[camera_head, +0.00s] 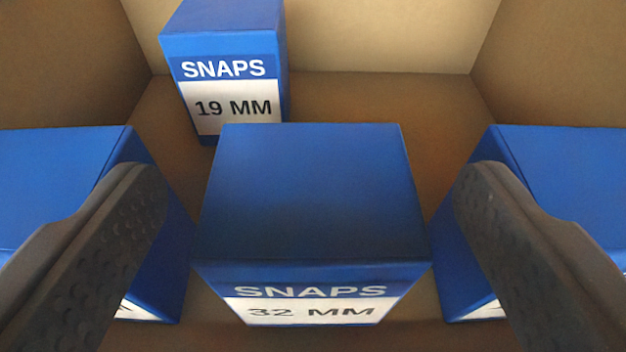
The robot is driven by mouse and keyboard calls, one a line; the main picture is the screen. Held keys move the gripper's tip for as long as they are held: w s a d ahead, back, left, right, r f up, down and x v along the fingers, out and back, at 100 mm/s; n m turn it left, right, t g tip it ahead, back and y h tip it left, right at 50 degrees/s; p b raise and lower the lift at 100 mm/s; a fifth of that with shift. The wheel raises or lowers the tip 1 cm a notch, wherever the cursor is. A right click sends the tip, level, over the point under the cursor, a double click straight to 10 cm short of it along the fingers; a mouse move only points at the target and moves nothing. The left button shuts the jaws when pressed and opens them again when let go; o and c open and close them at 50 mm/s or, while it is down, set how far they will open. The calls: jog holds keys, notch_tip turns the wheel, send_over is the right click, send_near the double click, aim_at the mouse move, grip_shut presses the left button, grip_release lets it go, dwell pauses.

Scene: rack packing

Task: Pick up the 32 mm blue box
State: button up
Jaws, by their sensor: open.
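The 32 mm blue box (315,200) stands upright in the lower middle of the view, with its plain blue top and its "SNAPS 32 MM" label facing me. My gripper (310,195) is open. Its left finger shows to the left of the 32 mm box and its right finger to the right, with a gap on each side. Neither finger appears to touch that box. The fingers hide parts of the neighbouring blue boxes.
A "SNAPS 19 MM" blue box (228,50) stands behind, up and left. Blue boxes flank at left (55,180) and right (570,170), their labels mostly hidden. All stand inside a brown cardboard container (390,30). Bare floor shows at the back right.

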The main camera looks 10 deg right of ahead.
jog(key=shift+w+f, duration=0.1)
jog(key=shift+w, duration=0.1)
jog(key=c, duration=1.1)
jog(key=shift+c, duration=0.2)
